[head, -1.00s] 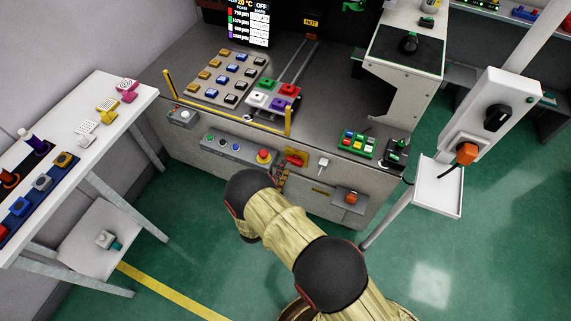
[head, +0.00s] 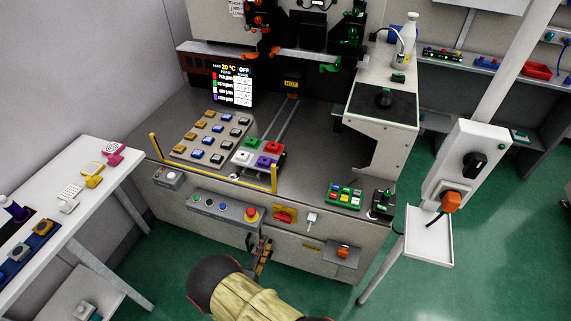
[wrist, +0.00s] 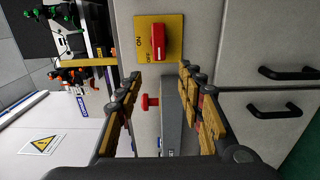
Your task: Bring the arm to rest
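My arm (head: 250,300) comes up from the bottom of the head view, with yellowish covers and black joints. My gripper (head: 263,250) is partly seen beyond it, in front of the machine's front panel. In the wrist view my gripper (wrist: 160,74) has its two fingers spread wide and holds nothing. Beyond the fingers are a red rotary switch (wrist: 158,41) on a yellow ON/OFF plate and a red button (wrist: 150,101) on a grey box (wrist: 171,112). I cannot tell how far the fingertips are from the panel.
The machine's deck holds a button panel (head: 212,137) and a tray of coloured blocks (head: 258,153). A white table (head: 75,215) stands left. A white post with a control box (head: 465,165) and tray (head: 428,240) stands right. Green floor (head: 330,295) is partly clear.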

